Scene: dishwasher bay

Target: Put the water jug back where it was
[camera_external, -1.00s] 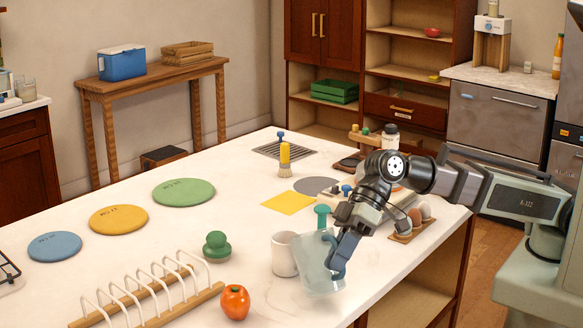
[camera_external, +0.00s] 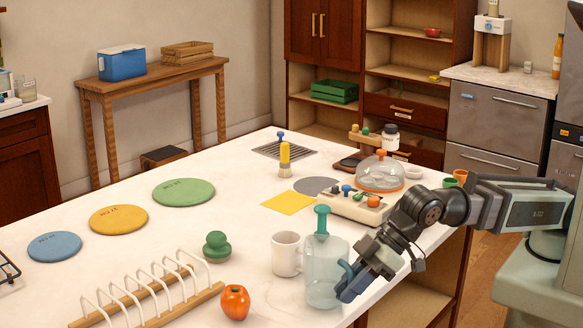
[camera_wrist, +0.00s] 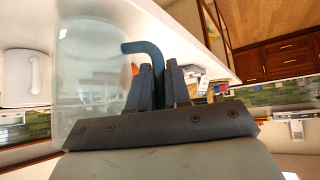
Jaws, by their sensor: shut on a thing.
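The water jug (camera_external: 322,280) is translucent pale blue with a darker blue handle. It is upright near the front right edge of the white counter; whether its base touches the counter is hard to tell. My gripper (camera_external: 350,284) comes from the right and is shut on the handle. In the wrist view my gripper's fingers (camera_wrist: 168,85) sit on either side of the blue handle, and the jug's clear body (camera_wrist: 88,75) is at the left.
A white mug (camera_external: 285,255) stands close to the jug's left. A teal-knobbed item (camera_external: 322,212) shows behind the jug, partly hidden. A domed appliance (camera_external: 378,178) stands behind.

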